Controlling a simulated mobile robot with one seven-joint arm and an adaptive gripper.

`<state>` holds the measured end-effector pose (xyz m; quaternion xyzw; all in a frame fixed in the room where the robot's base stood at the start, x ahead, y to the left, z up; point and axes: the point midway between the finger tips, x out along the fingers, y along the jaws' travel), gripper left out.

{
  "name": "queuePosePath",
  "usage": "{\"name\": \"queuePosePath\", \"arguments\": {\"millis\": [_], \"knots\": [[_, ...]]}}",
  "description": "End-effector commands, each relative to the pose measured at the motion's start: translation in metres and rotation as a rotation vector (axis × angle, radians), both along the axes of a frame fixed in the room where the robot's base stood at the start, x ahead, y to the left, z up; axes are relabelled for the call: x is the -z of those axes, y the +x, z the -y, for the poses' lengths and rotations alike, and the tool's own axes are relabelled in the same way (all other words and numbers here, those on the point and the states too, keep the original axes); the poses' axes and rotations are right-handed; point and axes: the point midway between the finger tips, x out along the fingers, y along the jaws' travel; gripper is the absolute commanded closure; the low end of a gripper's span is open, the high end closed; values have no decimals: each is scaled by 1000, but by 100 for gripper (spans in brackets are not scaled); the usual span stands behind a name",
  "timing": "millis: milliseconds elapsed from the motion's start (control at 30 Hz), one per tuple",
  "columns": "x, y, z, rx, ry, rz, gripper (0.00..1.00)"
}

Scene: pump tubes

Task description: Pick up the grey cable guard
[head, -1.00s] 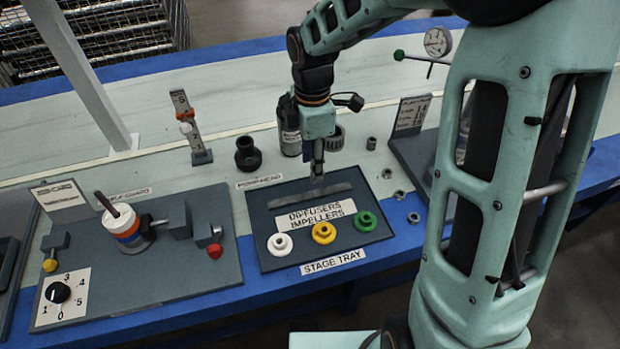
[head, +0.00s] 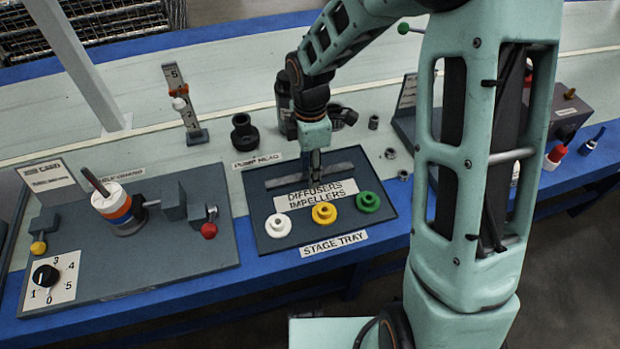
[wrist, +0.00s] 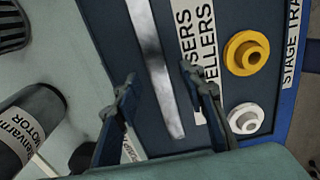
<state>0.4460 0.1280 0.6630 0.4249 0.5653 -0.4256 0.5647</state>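The grey cable guard appears to be the long flat grey strip (head: 285,181) lying on the dark blue stage tray (head: 381,223), behind the "Diffusers Impellers" label. In the wrist view the strip (wrist: 152,62) runs lengthwise through the picture. My gripper (head: 316,172) points down over the middle of the strip. In the wrist view my gripper (wrist: 158,80) is open, with one finger on each side of the strip and visible gaps between. Its height above the strip is hard to tell. The fingers hide part of the strip in the head view.
White (head: 278,225), yellow (head: 324,213) and green (head: 368,202) rings stand along the tray's front. A black motor (wrist: 28,125) stands behind the tray. A fixture board (head: 130,260) lies to the left. Small metal rings (head: 391,153) lie to the right.

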Motion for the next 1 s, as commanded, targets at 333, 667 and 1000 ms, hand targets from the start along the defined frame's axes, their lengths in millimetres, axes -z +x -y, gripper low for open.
{"name": "queuePosePath", "arguments": {"millis": [333, 667, 1000], "knots": [[2, 0, 0, 0, 0, 1, 74], [2, 0, 0, 0, 0, 1, 100], [-4, 1, 0, 0, 1, 3, 100]]}}
